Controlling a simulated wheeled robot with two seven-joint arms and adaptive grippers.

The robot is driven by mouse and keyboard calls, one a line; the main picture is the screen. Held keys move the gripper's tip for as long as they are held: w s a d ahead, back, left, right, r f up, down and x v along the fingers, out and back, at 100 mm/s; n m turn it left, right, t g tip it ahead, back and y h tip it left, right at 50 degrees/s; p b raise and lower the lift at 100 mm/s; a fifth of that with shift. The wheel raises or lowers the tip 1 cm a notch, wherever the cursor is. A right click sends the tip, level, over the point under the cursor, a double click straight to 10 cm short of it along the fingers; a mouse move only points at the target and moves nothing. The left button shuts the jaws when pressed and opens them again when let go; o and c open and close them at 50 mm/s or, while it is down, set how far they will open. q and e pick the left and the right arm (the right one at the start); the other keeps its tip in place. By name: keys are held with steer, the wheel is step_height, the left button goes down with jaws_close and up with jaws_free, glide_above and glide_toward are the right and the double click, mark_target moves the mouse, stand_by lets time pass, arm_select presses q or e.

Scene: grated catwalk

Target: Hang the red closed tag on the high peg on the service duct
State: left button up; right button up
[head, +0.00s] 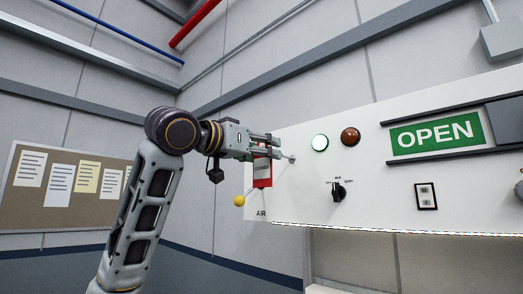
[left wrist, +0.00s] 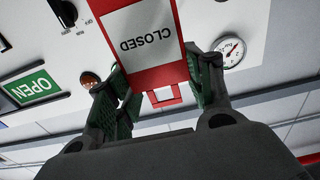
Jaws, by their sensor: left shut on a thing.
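The red tag (head: 262,174) hangs from my left gripper (head: 268,145) in front of the left end of the white service duct panel (head: 300,190). In the left wrist view the tag (left wrist: 150,35) shows a white field with CLOSED upside down. Its red loop end (left wrist: 165,96) lies between the two fingers of the gripper (left wrist: 160,68), which is shut on it. A small pale peg-like tip (head: 291,158) shows just right of the fingers in the head view. Whether the tag touches it cannot be told. My right gripper is not in view.
A yellow ball knob (head: 239,201) is below left of the tag. A gauge (left wrist: 230,52) shows in the wrist view.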

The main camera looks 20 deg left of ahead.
mark_target(293, 163)
arm_select(q)
steer(key=shift+w+d, duration=0.1)
steer(key=shift+w, duration=0.25)
steer(key=shift+f+p+x, duration=0.2)
steer(key=shift+p+x, duration=0.25)
steer(key=shift+x, duration=1.3)
steer(key=shift+f+p+x, duration=0.25)
steer(key=shift+p+x, duration=0.2)
steer(key=shift+x, duration=1.35)
steer(key=shift+c, duration=0.3)
steer(key=shift+w+r, duration=0.1)
steer(key=shift+w+d, duration=0.1)
steer(key=shift+w, duration=0.1)
steer(key=shift+c, duration=0.8)
steer(key=shift+w+d+f, duration=0.2)
steer(key=shift+w, duration=0.3)
steer(key=shift+w+d+f, duration=0.2)
steer(key=shift+w+f, duration=0.05)
steer(key=shift+w, duration=0.2)
steer(key=shift+s+f, duration=0.1)
